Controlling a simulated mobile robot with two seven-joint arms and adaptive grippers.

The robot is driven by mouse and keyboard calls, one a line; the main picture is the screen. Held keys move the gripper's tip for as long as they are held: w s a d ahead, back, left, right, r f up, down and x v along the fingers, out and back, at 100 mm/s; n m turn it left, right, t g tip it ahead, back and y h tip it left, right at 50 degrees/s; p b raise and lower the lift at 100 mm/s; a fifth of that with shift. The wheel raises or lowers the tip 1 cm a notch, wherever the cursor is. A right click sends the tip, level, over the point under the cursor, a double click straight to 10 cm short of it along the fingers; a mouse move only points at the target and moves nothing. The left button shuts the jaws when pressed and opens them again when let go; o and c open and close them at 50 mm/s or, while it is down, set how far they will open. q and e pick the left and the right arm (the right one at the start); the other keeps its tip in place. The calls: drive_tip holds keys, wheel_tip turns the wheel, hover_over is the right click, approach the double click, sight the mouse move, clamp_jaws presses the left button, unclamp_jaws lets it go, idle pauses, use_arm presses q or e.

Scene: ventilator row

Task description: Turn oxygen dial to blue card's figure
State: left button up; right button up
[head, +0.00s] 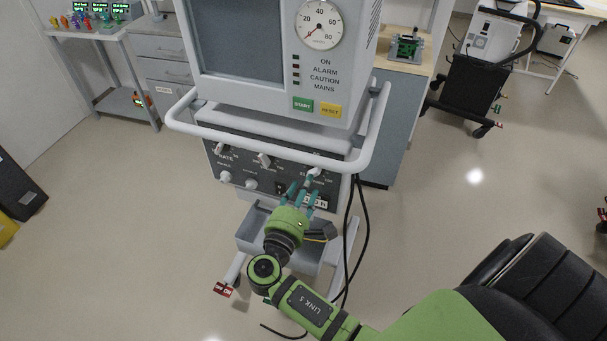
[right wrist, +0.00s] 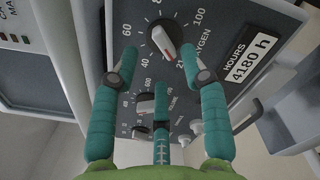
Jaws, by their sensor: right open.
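The oxygen dial (right wrist: 164,40) is a pale pointer knob on a dark panel with a printed scale running up to 100. Its red mark points down and slightly right, near the 21. In the head view the dial (head: 314,172) is at the right of the ventilator's (head: 265,143) lower panel. My right gripper (head: 302,190) is just in front of it. In the right wrist view the gripper (right wrist: 159,60) is open, with teal fingers apart on either side below the knob and a third finger lower down. I cannot make out a blue card. My left gripper is not in view.
A volume knob (right wrist: 146,104) sits beside the oxygen dial, and an hours plate (right wrist: 248,58) is on its other side. A white rail (head: 270,148) runs across the ventilator front above the panel. Dark cables (head: 357,230) hang at the right.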

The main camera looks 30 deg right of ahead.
sight(314, 173)
drive_tip(key=p+x, duration=0.1)
drive_tip(key=x, duration=0.3)
drive_tip(key=shift+w+d, duration=0.25)
drive_tip(key=shift+c, duration=0.8)
clamp_jaws()
drive_tip(key=shift+f, duration=0.1)
drive_tip(key=shift+s+d+m+b, duration=0.1)
drive_tip(key=shift+s+m+b, duration=0.05)
drive_tip(key=shift+m+b, duration=3.45)
drive_tip(key=shift+s+d+m+b, duration=0.1)
drive_tip(key=shift+m+b, duration=3)
drive_tip(key=shift+b, duration=0.9)
